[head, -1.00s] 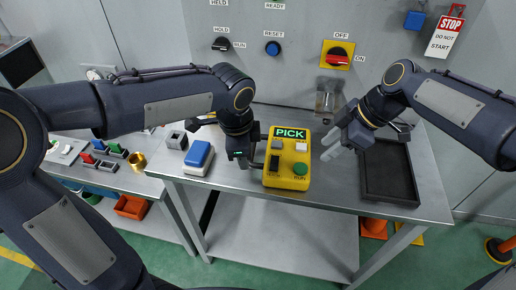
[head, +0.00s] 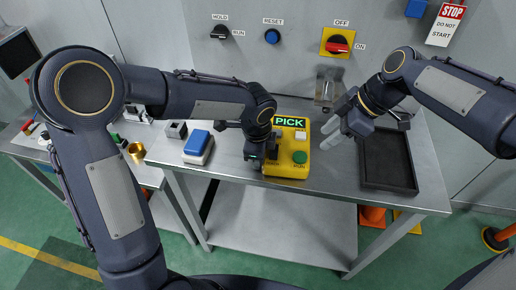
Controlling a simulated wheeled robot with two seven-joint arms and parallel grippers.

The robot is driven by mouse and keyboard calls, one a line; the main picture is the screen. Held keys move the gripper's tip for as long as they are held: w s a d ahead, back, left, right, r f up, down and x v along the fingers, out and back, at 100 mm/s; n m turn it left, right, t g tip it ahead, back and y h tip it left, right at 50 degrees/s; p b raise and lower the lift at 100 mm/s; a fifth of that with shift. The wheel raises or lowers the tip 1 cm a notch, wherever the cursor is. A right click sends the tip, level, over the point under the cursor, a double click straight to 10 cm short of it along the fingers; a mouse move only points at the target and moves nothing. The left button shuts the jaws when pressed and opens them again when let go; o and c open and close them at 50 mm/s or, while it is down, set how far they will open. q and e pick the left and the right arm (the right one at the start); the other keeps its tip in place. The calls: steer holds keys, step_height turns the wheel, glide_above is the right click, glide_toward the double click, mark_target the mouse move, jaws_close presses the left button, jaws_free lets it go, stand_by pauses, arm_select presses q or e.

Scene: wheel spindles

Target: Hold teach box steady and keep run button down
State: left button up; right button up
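The yellow teach box (head: 313,147) sits on the metal bench, its green display (head: 289,121) reading PICK. Its green run button (head: 299,157) shows at the lower right of its face, uncovered. My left gripper (head: 256,154) is at the box's left edge, in front of part of its face. Its fingers are mostly hidden behind its own wrist, so I cannot tell whether it grips the box. My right gripper (head: 326,134) is to the right of the box, its pale fingers apart and empty, pointing toward the box.
A blue-and-white block (head: 198,147) stands left of the box. A dark tray (head: 388,165) lies on the bench at the right. Behind is a panel with a hold switch (head: 220,32), a blue reset button (head: 272,36) and a red-and-yellow on/off switch (head: 338,43).

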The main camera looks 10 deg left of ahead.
arm_select(q)
jaws_close()
stand_by(2.4)
arm_select(e)
jaws_close()
